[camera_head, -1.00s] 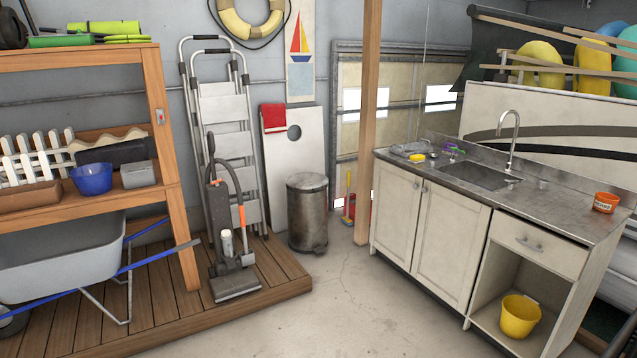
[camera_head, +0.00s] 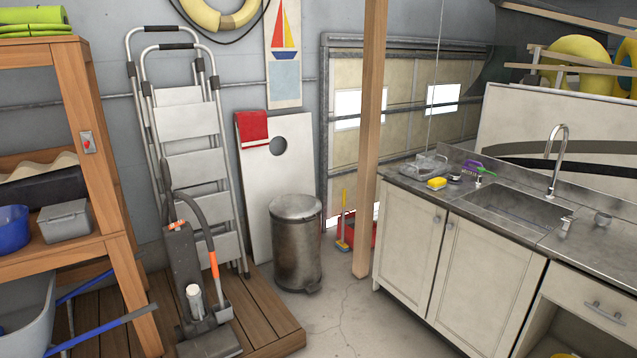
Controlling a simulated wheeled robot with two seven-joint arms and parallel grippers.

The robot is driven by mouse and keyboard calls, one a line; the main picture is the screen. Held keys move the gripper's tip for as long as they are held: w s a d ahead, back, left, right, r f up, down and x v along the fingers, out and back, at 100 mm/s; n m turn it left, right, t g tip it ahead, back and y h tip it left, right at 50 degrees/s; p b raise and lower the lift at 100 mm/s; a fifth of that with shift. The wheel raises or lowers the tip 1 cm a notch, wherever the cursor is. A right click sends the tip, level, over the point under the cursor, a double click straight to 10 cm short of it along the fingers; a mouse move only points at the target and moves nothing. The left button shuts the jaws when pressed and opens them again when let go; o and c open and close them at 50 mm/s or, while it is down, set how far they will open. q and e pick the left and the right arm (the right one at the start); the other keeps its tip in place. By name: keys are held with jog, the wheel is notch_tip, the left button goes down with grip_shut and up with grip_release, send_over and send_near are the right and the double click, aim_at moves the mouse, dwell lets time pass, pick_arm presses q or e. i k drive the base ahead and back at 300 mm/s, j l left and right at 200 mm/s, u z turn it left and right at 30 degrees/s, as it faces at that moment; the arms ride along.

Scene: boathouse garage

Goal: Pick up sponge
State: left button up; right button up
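A small yellow sponge (camera_head: 437,183) lies on the left end of the metal sink counter (camera_head: 408,180), near its front edge. It is in front of a clear tray-like dish (camera_head: 428,164) and left of a small dark round item (camera_head: 455,178). Neither of my grippers shows in the head view.
The counter sits on white cabinets (camera_head: 440,255) with a sink basin (camera_head: 515,207) and tall faucet (camera_head: 556,160). A wooden post (camera_head: 371,130) stands left of the counter. A metal bin (camera_head: 297,240), vacuum cleaner (camera_head: 195,285) and wooden platform (camera_head: 275,330) are left.

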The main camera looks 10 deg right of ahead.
aim_at(437, 183)
jog(key=i+l+z, duration=0.15)
jog(key=i+z, duration=0.25)
jog(key=i, duration=0.2)
jog(key=i+z, duration=0.4)
jog(key=i, duration=0.25)
jog(key=i+j+z, duration=0.25)
jog(key=i+z, duration=0.15)
jog(key=i, duration=0.2)
